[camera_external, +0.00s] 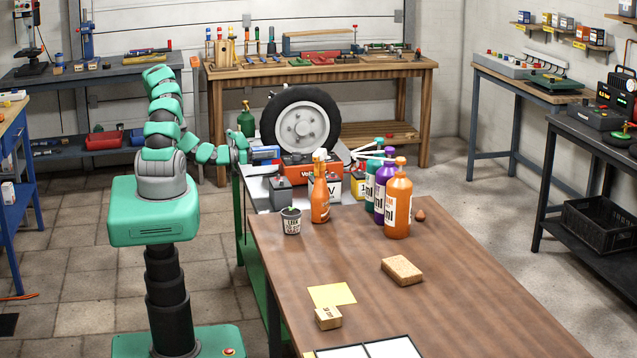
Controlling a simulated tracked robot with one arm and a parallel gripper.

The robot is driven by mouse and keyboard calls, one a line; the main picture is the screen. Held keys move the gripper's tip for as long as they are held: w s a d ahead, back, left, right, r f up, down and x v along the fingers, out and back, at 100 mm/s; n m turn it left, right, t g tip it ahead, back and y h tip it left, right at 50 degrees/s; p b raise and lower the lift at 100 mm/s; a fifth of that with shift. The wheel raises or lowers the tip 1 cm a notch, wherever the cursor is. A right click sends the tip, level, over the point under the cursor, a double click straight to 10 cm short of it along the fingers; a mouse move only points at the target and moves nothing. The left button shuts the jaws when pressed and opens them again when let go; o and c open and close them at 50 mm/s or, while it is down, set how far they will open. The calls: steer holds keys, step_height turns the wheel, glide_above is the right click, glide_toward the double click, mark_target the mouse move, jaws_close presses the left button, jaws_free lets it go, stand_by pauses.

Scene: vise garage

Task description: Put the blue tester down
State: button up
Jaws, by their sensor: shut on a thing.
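A small blue object, which looks like the blue tester (265,153), is at the end of my arm, left of the wheel's lower part. My gripper (250,155) is shut on it above the grey-topped part of the bench (262,191). The fingers are small and partly hidden by my own wrist. I cannot tell whether the tester touches anything below it.
Batteries (281,190), an orange spray bottle (320,195) and several bottles (398,205) crowd nearby. The wooden tabletop (450,290) is mostly clear in front.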

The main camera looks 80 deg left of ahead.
step_height(320, 180, down, 5)
steer(key=b, duration=0.4)
steer(key=shift+f+b, duration=0.2)
steer(key=shift+b, duration=0.2)
steer(key=shift+f, duration=2.05)
steer(key=shift+f, duration=0.15)
steer(key=o, duration=1.1)
steer(key=shift+f, duration=0.1)
steer(key=shift+s, duration=1.1)
steer(key=s, duration=0.6)
steer(key=s+p, duration=0.1)
steer(key=s, duration=0.2)
steer(key=shift+d, duration=0.4)
steer(key=shift+o, duration=0.3)
steer(key=shift+s, duration=1.3)
